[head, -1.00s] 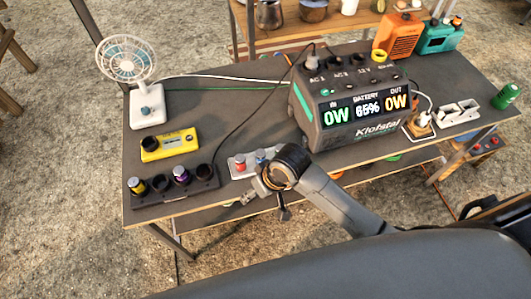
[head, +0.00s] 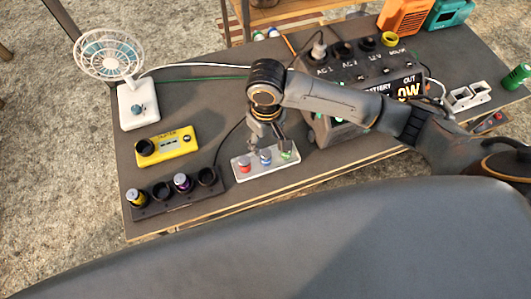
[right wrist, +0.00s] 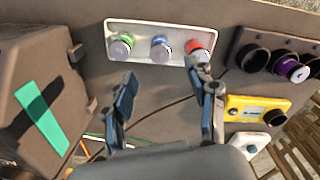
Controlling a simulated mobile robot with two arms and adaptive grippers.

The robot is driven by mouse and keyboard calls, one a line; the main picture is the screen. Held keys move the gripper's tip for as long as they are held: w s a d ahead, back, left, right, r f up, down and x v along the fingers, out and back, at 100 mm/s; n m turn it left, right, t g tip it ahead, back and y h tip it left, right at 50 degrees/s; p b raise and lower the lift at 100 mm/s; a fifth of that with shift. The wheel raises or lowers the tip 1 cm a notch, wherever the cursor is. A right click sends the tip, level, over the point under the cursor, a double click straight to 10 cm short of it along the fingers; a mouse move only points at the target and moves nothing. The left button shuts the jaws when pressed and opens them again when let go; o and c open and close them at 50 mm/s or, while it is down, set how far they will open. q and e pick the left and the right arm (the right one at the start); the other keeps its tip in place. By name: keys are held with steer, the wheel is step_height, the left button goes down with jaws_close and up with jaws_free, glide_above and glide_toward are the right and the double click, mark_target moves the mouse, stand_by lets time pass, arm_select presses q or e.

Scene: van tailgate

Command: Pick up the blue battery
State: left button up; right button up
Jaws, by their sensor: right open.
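The blue battery (head: 265,157) stands in the middle of a white tray (head: 275,170), between a red battery (head: 243,164) and a green battery (head: 287,154). In the right wrist view the blue battery (right wrist: 161,48) is at the top centre, upright in the tray (right wrist: 180,27). My right gripper (head: 268,144) is open and empty over the tray, its fingers pointing down. In the right wrist view its two fingers (right wrist: 165,84) are spread apart, just below the blue battery in the picture and not around it. My left gripper is not in view.
A black holder (head: 207,192) with yellow and purple batteries stands left of the tray. A yellow tester (head: 167,146) and a white fan (head: 138,105) are behind it. The power station (head: 330,130) stands close on the right. The table's front edge is near the tray.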

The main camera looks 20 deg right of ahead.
mark_target(266, 152)
step_height(266, 152, down, 4)
steer(key=shift+w+f, duration=0.2)
steer(key=shift+f, duration=0.15)
step_height(266, 152, down, 5)
steer(key=shift+f, duration=0.2)
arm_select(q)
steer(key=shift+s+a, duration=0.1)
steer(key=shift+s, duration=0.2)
arm_select(e)
jaws_close()
